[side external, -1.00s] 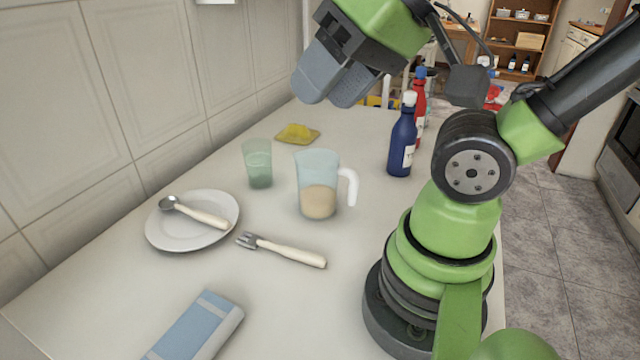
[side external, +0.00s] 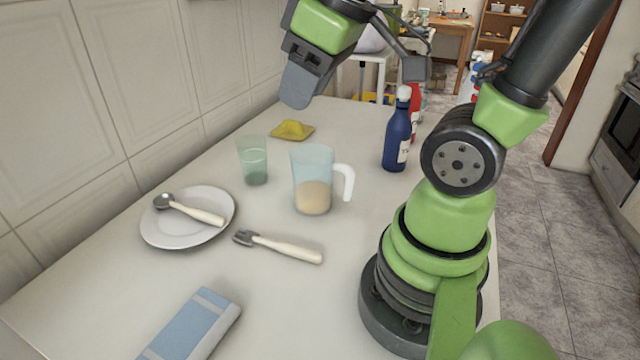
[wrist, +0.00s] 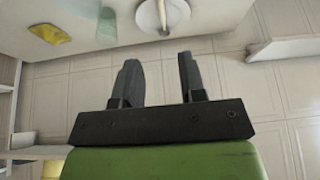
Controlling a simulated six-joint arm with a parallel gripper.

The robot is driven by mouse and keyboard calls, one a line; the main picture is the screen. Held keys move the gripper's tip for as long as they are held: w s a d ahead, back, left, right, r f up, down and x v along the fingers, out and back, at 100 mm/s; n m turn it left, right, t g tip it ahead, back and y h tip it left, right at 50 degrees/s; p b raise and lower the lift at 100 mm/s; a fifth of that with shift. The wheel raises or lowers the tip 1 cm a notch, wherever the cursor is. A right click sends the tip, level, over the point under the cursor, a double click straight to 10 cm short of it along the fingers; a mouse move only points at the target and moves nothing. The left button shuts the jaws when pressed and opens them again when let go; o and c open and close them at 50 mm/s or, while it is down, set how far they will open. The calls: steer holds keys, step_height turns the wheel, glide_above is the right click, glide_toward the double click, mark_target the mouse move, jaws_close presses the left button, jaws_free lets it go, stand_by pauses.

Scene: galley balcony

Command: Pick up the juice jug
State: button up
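The juice jug (side external: 312,175) is a clear, bluish jug with a white handle on its right. It stands upright on the counter, with pale tan juice in its lower part. My gripper (side external: 297,100) is in the air above and behind the jug, apart from it. In the wrist view its two fingers (wrist: 158,65) are spread with nothing between them. In the side view one finger hides the other.
A green glass (side external: 253,162) stands left of the jug. A yellow cloth (side external: 292,129) lies behind; blue (side external: 397,138) and red bottles stand right. A tiled wall borders the left.

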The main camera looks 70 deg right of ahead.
steer(key=w+d+f+n+g, duration=0.2)
steer(key=d+f+n, duration=0.2)
steer(key=d, duration=0.2)
steer(key=n+g, duration=0.3)
steer(key=n, duration=0.4)
glide_above(323, 197)
steer(key=f, duration=1.1)
steer(key=shift+s+d, duration=0.2)
steer(key=shift+w+f, duration=0.15)
steer(key=shift+f, duration=1.4)
steer(key=shift+w+f, duration=0.1)
steer(key=shift+f, duration=1.4)
steer(key=shift+c, duration=0.3)
jaws_close()
